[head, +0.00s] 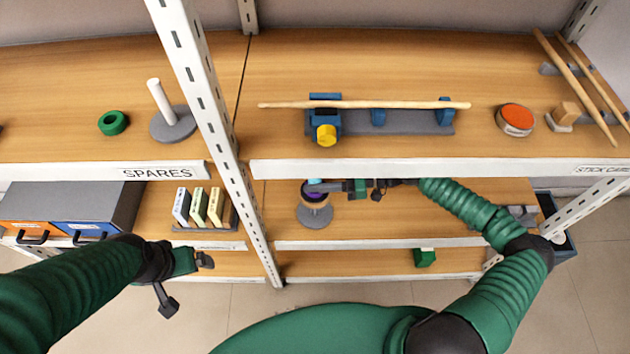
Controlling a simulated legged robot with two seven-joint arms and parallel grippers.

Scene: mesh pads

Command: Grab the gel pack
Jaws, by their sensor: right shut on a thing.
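I cannot make out a gel pack for certain in the head view. My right gripper (318,187) reaches left between the upper and middle shelves. It is shut on a small purple ring-like thing (314,198) at a grey round-based stand (314,216). The fingers cover part of that thing, so its full shape is hidden. A light blue tip (315,181) shows above the fingers. My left gripper (205,260) is at the lower left, in front of the lower shelves and apart from any object. Its fingers are too small to read.
A slotted white post (215,125) stands between the left and right bays. The upper shelf edge (430,171) runs just above my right arm. Thin upright boxes (198,207) stand left of the post. A green block (424,258) sits on the bottom shelf.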

